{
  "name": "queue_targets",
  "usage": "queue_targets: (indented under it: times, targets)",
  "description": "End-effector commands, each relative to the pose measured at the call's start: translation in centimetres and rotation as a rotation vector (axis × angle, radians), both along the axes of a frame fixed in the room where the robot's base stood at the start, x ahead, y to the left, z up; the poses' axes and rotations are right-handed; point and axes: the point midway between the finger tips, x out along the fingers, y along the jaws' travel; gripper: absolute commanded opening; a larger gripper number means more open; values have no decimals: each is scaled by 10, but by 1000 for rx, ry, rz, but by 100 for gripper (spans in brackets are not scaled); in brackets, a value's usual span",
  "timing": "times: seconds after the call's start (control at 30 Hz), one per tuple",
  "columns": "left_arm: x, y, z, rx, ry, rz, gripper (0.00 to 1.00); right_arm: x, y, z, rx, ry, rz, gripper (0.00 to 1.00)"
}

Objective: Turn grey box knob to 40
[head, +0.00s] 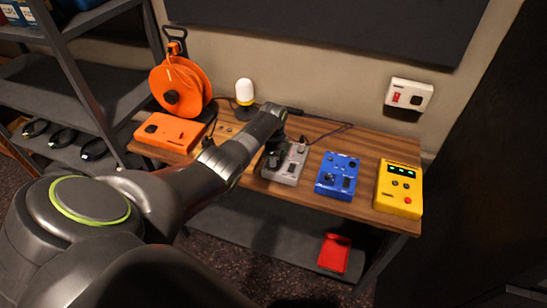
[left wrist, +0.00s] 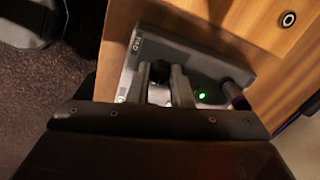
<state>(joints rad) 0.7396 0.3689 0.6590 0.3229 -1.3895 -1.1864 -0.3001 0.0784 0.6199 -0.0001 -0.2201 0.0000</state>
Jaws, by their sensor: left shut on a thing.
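The grey box (head: 290,166) lies on the wooden desk, between the orange box and the blue box. My left gripper (head: 276,155) is over its left part. In the left wrist view the grey box (left wrist: 136,52) shows beyond the gripper, with a lit green light (left wrist: 201,96). There my left gripper (left wrist: 160,84) is shut on the dark knob (left wrist: 158,70) of the box. The knob's scale and pointer cannot be read. My right gripper is not in view.
An orange box (head: 170,132) and orange cable reel (head: 181,88) stand left. A blue box (head: 338,175) and yellow box (head: 399,189) lie right. A white-topped lamp (head: 245,92) stands behind. A dark plug (left wrist: 235,96) sits at the grey box's edge.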

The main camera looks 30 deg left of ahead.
Motion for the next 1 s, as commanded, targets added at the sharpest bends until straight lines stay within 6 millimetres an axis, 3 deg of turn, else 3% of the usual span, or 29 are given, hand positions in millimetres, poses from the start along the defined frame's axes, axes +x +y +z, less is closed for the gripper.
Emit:
queue_targets:
  times: [0.77,0.8,0.93,1.0]
  targets:
    - [1,1,1,2,-4,-100,0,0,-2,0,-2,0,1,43]
    - [1,1,1,2,-4,-100,23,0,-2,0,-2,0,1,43]
    - [1,1,1,1,-3,-99,40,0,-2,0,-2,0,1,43]
    - [1,0,1,1,-2,-99,41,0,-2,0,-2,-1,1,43]
